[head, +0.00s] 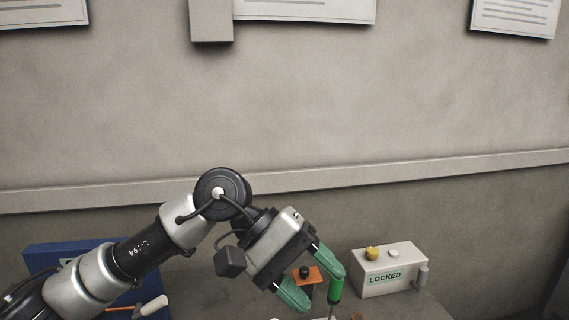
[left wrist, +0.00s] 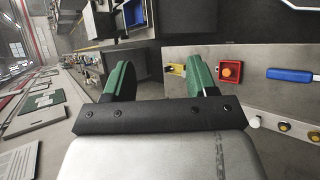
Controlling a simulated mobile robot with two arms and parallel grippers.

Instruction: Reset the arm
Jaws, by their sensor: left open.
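My left arm comes in from the left in the head view. Its gripper (head: 318,296) has two green fingers, spread apart, low over the bench at the bottom of the picture. In the left wrist view the same gripper (left wrist: 160,78) is open, with nothing visible held between the fingers. A green cylindrical piece (head: 336,291) shows right beside the right-hand fingertip in the head view; I cannot tell whether they touch. My right gripper is in neither view.
A pale box marked LOCKED (head: 388,271) with a yellow knob stands right of the gripper. An orange plate with a black knob (head: 310,275) is behind the fingers. A blue bin (head: 45,258) is at left.

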